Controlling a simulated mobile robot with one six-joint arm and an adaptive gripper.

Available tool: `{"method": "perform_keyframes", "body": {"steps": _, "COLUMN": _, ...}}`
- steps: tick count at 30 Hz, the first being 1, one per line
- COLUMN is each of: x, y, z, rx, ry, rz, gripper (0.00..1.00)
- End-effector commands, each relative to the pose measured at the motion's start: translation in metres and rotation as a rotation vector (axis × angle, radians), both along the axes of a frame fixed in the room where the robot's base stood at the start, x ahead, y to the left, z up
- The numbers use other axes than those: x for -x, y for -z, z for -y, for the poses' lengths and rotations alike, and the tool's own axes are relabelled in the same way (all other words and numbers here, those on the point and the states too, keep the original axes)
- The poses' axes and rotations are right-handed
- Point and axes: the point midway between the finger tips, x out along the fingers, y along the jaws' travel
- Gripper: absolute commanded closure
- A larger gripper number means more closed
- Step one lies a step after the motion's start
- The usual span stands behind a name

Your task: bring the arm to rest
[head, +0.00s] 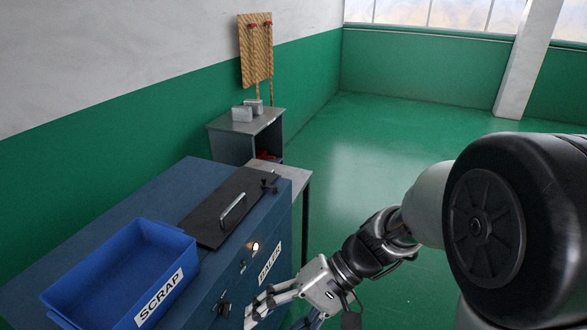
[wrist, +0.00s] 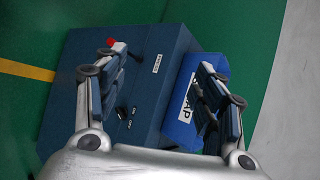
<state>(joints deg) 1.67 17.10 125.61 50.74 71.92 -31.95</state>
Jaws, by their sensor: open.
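My arm reaches in from the right in the head view. My gripper (head: 274,314) is low, in front of the blue cabinet labelled BALER (head: 262,232); its fingertips are partly cut off by the bottom edge. In the wrist view my gripper (wrist: 160,88) has its two fingers wide apart, with nothing between them. Beyond them show the front of the baler (wrist: 150,95) and, behind the right finger, part of the blue SCRAP bin (wrist: 184,78).
The SCRAP bin (head: 66,293) sits on the baler's top, beside a dark lid (head: 205,222) with a handle, which lies shut. A grey stand (head: 232,137) with silver blocks (head: 242,114) is behind, below a wooden tool board (head: 256,55). Green floor (head: 400,130) is clear at right.

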Motion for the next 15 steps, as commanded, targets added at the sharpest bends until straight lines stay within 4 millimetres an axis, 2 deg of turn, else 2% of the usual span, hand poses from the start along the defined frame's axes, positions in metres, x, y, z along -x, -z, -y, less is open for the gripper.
{"method": "perform_keyframes", "body": {"steps": 1, "x": 0.012, "y": -0.011, "z": 0.01, "rx": 0.066, "ry": -0.016, "rz": 0.048, "gripper": 0.37}}
{"method": "perform_keyframes", "body": {"steps": 6, "x": 0.044, "y": -0.031, "z": 0.052, "rx": 0.301, "ry": -0.034, "rz": 0.194, "gripper": 0.37}}
{"method": "perform_keyframes", "body": {"steps": 15, "x": 0.08, "y": -0.061, "z": 0.132, "rx": 0.678, "ry": 0.052, "rz": 0.509, "gripper": 0.37}}
